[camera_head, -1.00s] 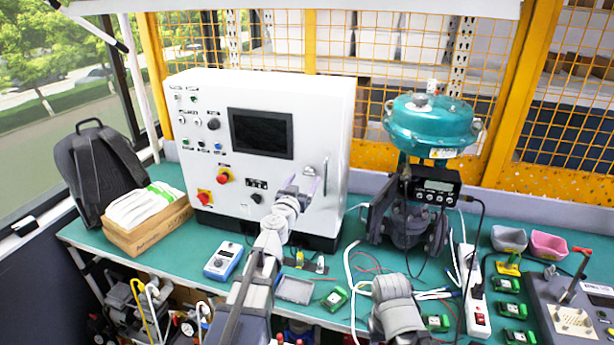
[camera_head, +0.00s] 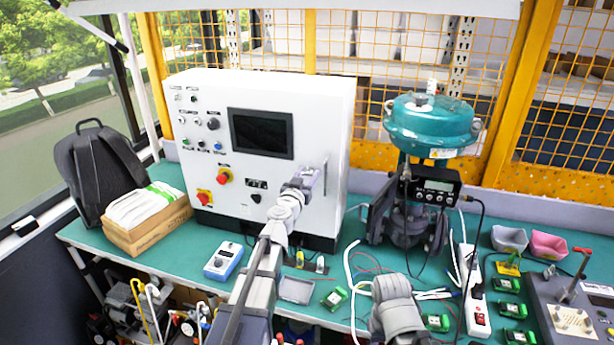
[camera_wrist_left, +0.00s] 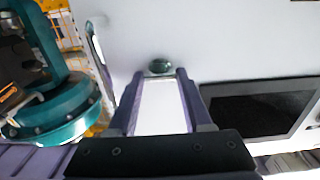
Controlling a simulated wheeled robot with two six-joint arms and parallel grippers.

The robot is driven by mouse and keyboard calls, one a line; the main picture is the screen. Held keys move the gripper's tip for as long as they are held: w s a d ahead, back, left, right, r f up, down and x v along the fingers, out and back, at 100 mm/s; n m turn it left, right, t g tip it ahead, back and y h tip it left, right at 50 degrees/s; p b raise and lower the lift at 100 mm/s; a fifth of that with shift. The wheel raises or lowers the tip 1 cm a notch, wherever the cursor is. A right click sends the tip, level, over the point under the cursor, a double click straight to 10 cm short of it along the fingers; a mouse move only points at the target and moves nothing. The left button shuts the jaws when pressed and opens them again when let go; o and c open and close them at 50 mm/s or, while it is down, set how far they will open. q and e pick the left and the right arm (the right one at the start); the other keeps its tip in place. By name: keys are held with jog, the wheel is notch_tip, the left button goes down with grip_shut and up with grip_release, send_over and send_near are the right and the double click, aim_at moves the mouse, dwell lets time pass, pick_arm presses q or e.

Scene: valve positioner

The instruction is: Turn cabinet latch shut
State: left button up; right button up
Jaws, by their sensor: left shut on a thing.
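The white control cabinet (camera_head: 280,88) stands on the bench, with a vertical silver handle (camera_head: 325,178) near the right edge of its front. My left gripper (camera_head: 307,180) is at the cabinet front, just left of that handle. In the left wrist view, a dark oval latch knob (camera_wrist_left: 160,66) shows at the tips of my left gripper (camera_wrist_left: 160,78). The fingers are shut on this latch, and their tips partly hide it. In the head view my gripper hides the latch, so its turn angle cannot be told.
The cabinet's dark screen (camera_head: 261,133) is left of my gripper. A teal valve actuator (camera_head: 432,122) stands to the right. A blue meter (camera_head: 223,261), a grey tray (camera_head: 296,289) and loose cables lie on the green bench (camera_head: 180,262) in front.

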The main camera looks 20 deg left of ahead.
pick_arm(q)
grip_shut()
jog(key=shift+n, duration=0.3)
jog(key=n, duration=0.3)
jog(key=shift+a+n, duration=0.1)
jog(key=shift+n, duration=0.3)
jog(key=n, duration=0.3)
jog(key=shift+n, duration=0.3)
jog(key=n, duration=0.5)
jog(key=shift+a+f, duration=0.1)
jog(key=shift+f, duration=0.05)
jog(key=shift+n, duration=2.4)
